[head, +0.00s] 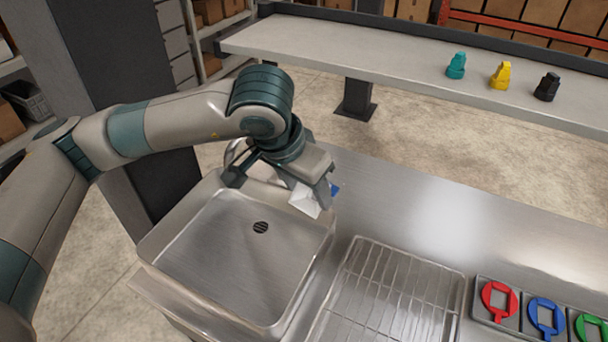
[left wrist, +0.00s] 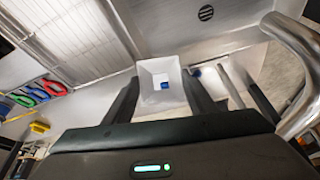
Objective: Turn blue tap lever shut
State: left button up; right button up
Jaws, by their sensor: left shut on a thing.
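My left gripper (head: 318,190) is at the right rim of the steel sink, pointing down. It is shut on a white, square, hollow piece (head: 304,201), which looks tilted in the head view. In the left wrist view the white piece (left wrist: 148,77) sits between the dark fingers, with a small blue patch (left wrist: 165,85) inside its opening. A blue bit (head: 335,189) shows beside the finger in the head view; I cannot tell whether it is a lever. A blue ring-shaped piece with a stem (head: 545,316) lies far right of the gripper. My right gripper is out of view.
The sink (head: 215,262) is empty. A curved metal pipe (left wrist: 297,62) is close beside the gripper. A wire rack (head: 390,295) lies to the right, then red (head: 485,299) and green (head: 580,326) ring pieces. The counter behind the rack is bare.

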pick_arm(q)
jog(key=p+x, duration=0.2)
jog(key=x, duration=0.3)
jog(key=shift+w+d+f, duration=0.15)
jog(key=shift+f, duration=0.15)
jog(key=w+d+p, duration=0.2)
jog(key=w, duration=0.1)
jog(key=shift+w+p, duration=0.15)
jog(key=shift+p, duration=0.15)
jog(key=shift+d, duration=0.1)
